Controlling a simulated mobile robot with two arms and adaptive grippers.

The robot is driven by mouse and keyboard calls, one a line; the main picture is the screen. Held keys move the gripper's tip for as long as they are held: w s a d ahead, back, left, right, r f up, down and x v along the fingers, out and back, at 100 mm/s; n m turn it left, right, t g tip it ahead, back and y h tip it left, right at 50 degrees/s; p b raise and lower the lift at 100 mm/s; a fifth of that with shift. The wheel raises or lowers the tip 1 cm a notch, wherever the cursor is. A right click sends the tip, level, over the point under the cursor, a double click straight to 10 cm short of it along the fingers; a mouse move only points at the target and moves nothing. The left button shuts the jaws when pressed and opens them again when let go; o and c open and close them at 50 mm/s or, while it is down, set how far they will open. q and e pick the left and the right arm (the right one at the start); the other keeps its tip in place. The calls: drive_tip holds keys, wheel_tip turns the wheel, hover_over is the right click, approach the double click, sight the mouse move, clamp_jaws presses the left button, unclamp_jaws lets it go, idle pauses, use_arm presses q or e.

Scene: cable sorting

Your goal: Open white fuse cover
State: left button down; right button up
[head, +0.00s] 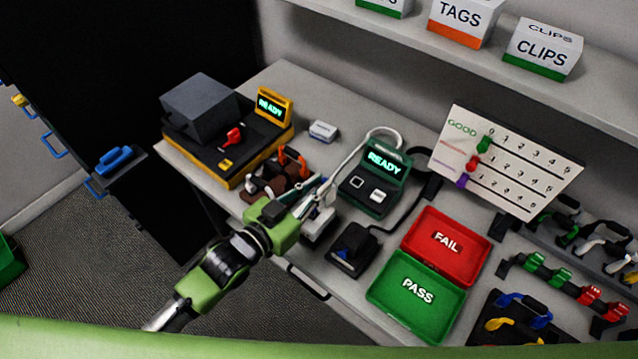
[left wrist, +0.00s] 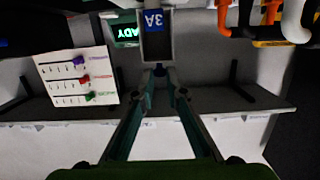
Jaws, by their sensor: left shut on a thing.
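My left gripper (head: 308,199) reaches in from the left over the front edge of the worktop. Its fingertips are at a small white housing (head: 318,224), partly hidden by the gripper. In the left wrist view the fingers (left wrist: 159,71) converge and are shut on a small part at the lower edge of a white-sided piece with a dark grey middle (left wrist: 157,46). A blue label (left wrist: 153,19) reading 3A sits on this piece. The fingers hide the gripped part, so I cannot tell how far the cover is open. My right gripper is in neither view.
A green READY tester (head: 372,185) with a white cable stands just right of the gripper. A yellow-black READY machine (head: 225,135) is behind left. Brown and orange cables (head: 283,172) lie close by. A black block (head: 352,252), red FAIL tray (head: 480,254) and green PASS tray (head: 380,297) are to the right.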

use_arm(q)
drive_tip(key=c, duration=2.1)
unclamp_jaws()
drive_tip(key=shift+s+a+f, duration=0.1)
drive_tip(key=shift+s+f, duration=0.05)
drive_tip(key=shift+f, duration=0.15)
drive_tip(key=shift+r, duration=0.1)
drive_tip(key=v, duration=1.2)
drive_tip(key=shift+r, duration=0.15)
